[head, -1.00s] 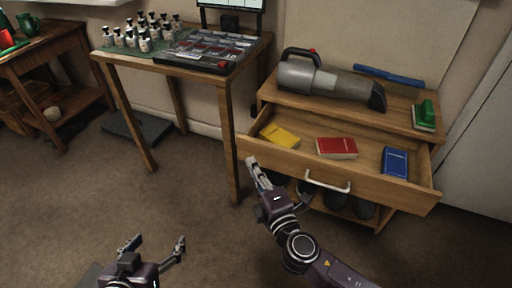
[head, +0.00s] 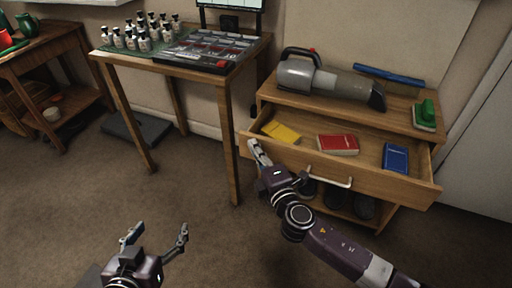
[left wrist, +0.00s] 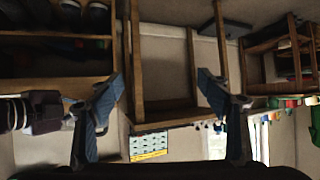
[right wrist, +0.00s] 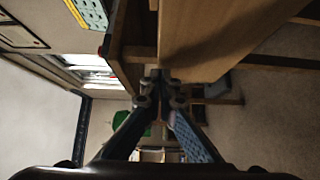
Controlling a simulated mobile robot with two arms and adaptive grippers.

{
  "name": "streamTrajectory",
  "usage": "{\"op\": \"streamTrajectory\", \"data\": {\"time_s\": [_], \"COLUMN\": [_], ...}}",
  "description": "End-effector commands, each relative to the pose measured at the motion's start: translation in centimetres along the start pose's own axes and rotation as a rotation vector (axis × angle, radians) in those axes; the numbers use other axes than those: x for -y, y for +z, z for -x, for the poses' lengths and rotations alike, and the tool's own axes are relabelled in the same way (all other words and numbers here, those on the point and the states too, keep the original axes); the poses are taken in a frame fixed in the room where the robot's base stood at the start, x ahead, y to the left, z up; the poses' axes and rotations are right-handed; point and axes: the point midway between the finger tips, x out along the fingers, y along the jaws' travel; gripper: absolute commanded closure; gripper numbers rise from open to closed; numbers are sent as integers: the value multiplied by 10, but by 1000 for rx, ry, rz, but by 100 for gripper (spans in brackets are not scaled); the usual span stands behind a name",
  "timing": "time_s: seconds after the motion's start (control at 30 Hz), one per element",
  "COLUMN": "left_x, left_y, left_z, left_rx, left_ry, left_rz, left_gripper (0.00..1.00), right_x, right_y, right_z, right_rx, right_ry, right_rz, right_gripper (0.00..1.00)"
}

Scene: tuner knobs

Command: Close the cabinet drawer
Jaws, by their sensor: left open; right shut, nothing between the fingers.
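The wooden cabinet (head: 408,124) stands at the right of the head view with its drawer (head: 385,187) pulled out. The drawer front has a white handle (head: 329,179). Inside lie a yellow book (head: 281,132), a red book (head: 338,145) and a blue book (head: 396,158). My right gripper (head: 257,150) is shut and empty at the left part of the drawer front. In the right wrist view its closed tips (right wrist: 160,82) are close to a wooden panel; contact is unclear. My left gripper (head: 157,235) is open and empty, low over the floor, away from the cabinet.
A grey handheld vacuum (head: 325,82), a blue bar (head: 389,74) and a green-handled brush (head: 426,114) are on the cabinet top. A table (head: 187,79) with small bottles and a panel of knobs stands to the left. Shoes sit beneath the drawer. The floor in front is clear.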

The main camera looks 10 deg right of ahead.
Motion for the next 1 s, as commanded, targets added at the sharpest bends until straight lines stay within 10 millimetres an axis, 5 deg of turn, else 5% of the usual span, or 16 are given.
{"op": "streamTrajectory", "data": {"time_s": [0.27, 0.7, 1.0], "left_x": [5, -6, -8], "left_y": [-26, -107, -128], "left_z": [-3, 12, 22], "left_rx": [-128, -492, -593], "left_ry": [8, 30, 36], "left_rz": [3, 8, 10], "left_gripper": [29, 29, 29], "right_x": [-1, 0, 0], "right_y": [27, 90, 104], "right_z": [-26, -90, -105], "right_rx": [5, 2, -1], "right_ry": [4, 3, 1], "right_rz": [3, 0, -1], "right_gripper": [100, 100, 100]}}
